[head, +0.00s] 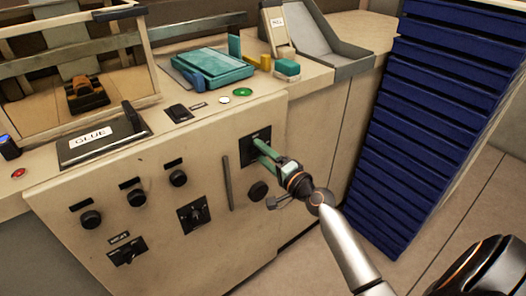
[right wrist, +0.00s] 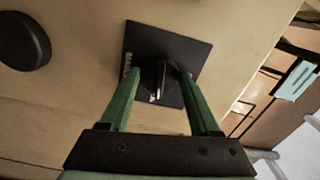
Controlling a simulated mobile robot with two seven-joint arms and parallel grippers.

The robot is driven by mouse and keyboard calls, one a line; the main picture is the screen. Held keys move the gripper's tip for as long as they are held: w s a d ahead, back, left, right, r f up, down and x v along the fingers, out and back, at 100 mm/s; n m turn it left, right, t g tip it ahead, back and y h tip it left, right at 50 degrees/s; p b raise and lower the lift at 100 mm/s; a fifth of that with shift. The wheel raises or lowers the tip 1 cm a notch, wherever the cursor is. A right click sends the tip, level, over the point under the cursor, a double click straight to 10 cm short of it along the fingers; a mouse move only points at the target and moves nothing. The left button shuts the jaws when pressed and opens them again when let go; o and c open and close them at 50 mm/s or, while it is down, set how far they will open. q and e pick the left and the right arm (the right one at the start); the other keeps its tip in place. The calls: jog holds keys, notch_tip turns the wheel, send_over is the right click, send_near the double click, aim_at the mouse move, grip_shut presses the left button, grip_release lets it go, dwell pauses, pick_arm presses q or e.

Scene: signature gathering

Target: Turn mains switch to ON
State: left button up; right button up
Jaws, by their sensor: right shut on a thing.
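The mains switch (head: 250,157) is a black square plate with a rotary knob, high on the right of the cream machine front. In the right wrist view, its plate (right wrist: 193,52) carries small white lettering, too blurred to read fully. My right gripper (head: 259,146) reaches it from the lower right, and its green fingers are on either side of the black knob (right wrist: 158,78). The gripper (right wrist: 158,74) is shut on the knob. The fingers hide much of the switch in the head view, and its position marks are not readable. My left gripper is not in view.
A round black knob (head: 258,190) and a long vertical handle (head: 227,183) are close to the switch. More knobs and a second rotary switch (head: 194,214) are to the left. A stack of blue trays (head: 425,110) stands on the right. A green button (head: 242,92) is on top.

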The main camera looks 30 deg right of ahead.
jog(key=shift+m, duration=0.5)
jog(key=shift+d+m, duration=0.1)
jog(key=shift+m, duration=0.4)
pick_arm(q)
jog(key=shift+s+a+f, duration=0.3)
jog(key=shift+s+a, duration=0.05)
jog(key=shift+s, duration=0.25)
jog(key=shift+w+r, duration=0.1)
pick_arm(e)
jog(key=o, duration=1.4)
jog(key=shift+c, duration=0.2)
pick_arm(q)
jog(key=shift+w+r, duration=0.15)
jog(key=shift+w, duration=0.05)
pick_arm(e)
jog(key=shift+s, duration=0.1)
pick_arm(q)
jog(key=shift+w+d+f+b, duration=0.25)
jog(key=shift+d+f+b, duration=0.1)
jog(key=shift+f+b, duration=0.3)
pick_arm(e)
jog(key=s, duration=1.2)
jog(key=shift+d, duration=0.45)
